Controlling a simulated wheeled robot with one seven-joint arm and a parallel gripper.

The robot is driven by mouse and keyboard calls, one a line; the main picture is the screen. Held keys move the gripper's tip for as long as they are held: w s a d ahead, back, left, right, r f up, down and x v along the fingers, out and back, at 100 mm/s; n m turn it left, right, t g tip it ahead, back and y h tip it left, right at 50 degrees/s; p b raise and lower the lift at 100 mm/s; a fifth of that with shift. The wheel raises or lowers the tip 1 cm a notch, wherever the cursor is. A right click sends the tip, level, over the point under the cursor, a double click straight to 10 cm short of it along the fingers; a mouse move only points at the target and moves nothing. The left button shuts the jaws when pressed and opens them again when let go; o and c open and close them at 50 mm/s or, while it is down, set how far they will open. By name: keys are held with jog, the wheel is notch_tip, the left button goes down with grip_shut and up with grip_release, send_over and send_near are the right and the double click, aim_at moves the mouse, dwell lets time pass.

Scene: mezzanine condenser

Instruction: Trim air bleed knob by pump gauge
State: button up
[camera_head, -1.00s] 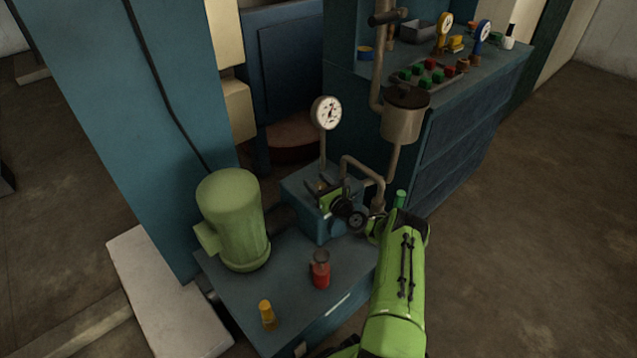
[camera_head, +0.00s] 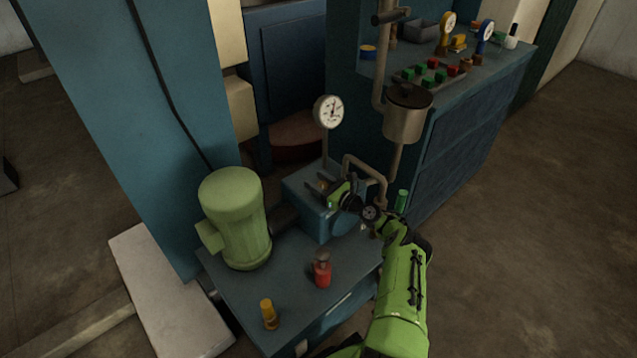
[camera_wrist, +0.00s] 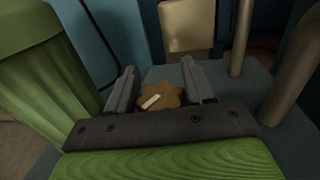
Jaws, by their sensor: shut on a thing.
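The air bleed knob (camera_wrist: 162,97) is a brown, scalloped knob with a white pointer mark, seen in the wrist view between my fingers. It sits on top of the blue pump block (camera_head: 312,215). My gripper (camera_wrist: 159,75) is shut on the knob, with one finger on each side. In the head view my gripper (camera_head: 324,186) is over the block, and the fingers hide most of the knob. The pump gauge (camera_head: 329,111) has a round white dial on a thin stem behind the block. Its dark needle looks near upright; the scale is too small to read.
A green motor (camera_head: 235,218) stands left of the block. A red-bodied fitting (camera_head: 322,270) and a yellow one (camera_head: 268,314) stand at the front. A bent pipe (camera_head: 362,167) and a metal pot (camera_head: 405,115) are close on the right.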

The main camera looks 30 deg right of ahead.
jog(key=o, duration=1)
jog(key=shift+c, duration=0.2)
jog(key=p+v, duration=0.4)
jog(key=v, duration=1.1)
jog(key=shift+s, duration=0.35)
jog(key=shift+d, duration=0.1)
